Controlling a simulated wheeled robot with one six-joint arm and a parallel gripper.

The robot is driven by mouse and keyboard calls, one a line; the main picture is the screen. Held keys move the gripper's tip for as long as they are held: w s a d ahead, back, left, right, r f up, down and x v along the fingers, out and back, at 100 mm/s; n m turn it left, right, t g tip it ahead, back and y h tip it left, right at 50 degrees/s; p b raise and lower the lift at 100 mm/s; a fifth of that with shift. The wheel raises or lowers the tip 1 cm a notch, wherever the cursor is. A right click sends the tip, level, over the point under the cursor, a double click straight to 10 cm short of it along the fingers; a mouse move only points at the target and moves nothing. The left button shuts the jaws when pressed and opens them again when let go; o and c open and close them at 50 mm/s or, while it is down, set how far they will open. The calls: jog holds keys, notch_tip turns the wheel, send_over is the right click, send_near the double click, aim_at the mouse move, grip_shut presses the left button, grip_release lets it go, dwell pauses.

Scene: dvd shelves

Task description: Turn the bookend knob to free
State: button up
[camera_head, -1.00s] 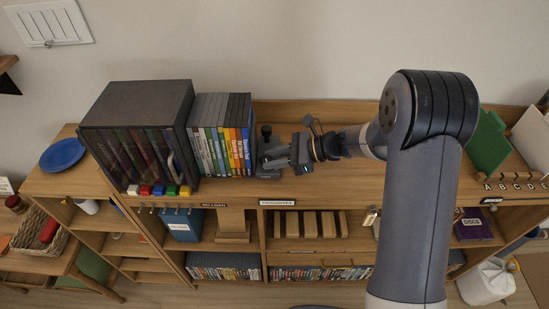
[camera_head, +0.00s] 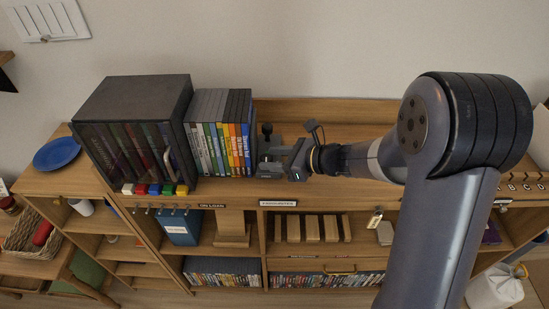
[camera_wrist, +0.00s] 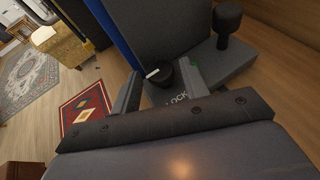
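The dark grey bookend (camera_head: 265,164) stands on the shelf top against the right end of the row of DVD cases (camera_head: 220,135). In the wrist view its upright plate (camera_wrist: 155,30) and base show. A short black knob (camera_wrist: 161,76) with a white pointer mark sits on the base, near the partly covered lettering "LOCK". A taller black post with a round head (camera_wrist: 228,18) rises at the base's far side. My gripper (camera_wrist: 160,88) is open, with one finger on each side of the short knob; I cannot tell whether either touches it. The head view shows my gripper (camera_head: 285,162) at the bookend's right.
A dark case cabinet (camera_head: 135,135) with coloured tabs stands left of the DVDs, and a blue plate (camera_head: 60,153) lies farther left. The wall and back ledge (camera_head: 330,112) are close behind. The shelf top right of the bookend is partly hidden by my arm.

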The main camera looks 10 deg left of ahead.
jog(key=shift+o, duration=0.7)
jog(key=shift+d, duration=0.3)
jog(key=b+v, duration=0.1)
jog(key=v, duration=0.9)
jog(key=shift+s+d+r, duration=0.1)
jog(key=shift+r, duration=0.1)
jog(key=p+x, duration=0.1)
jog(key=x, duration=0.9)
jog(key=shift+a+f, duration=0.2)
jog(key=shift+a, duration=0.15)
jog(key=shift+a+r+g+p, duration=0.1)
jog(key=shift+a+g+p, duration=0.05)
jog(key=shift+g+p, duration=0.2)
jog(key=shift+w+n, duration=0.25)
jog(key=shift+n, duration=0.15)
jog(key=shift+g+p, duration=0.25)
jog(key=shift+p, duration=0.05)
